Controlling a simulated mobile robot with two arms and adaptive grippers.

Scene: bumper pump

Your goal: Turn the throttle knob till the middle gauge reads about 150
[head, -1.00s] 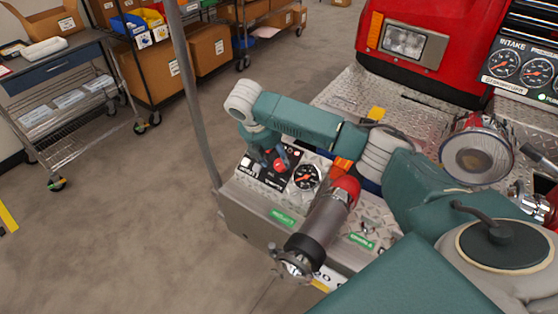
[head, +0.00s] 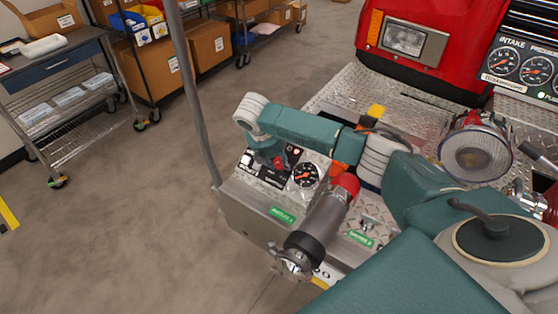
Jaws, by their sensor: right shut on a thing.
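The pump panel sits on the bumper in the head view. Its round black-faced gauge (head: 305,174) has a white rim and an orange-red needle; its reading is too small to tell. The red throttle knob (head: 281,162) is just left of this gauge and partly hidden by my gripper. My right gripper (head: 272,162) points down from the wrist at the panel and is shut on the red knob. My left gripper is not in view.
A grey cylindrical nozzle with a red end (head: 322,222) stands close in front of the gauge. A chrome lamp (head: 475,154) and an intake gauge panel (head: 520,68) are at the right. A grey pole (head: 195,95) rises left of the bumper. Carts stand at the back left.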

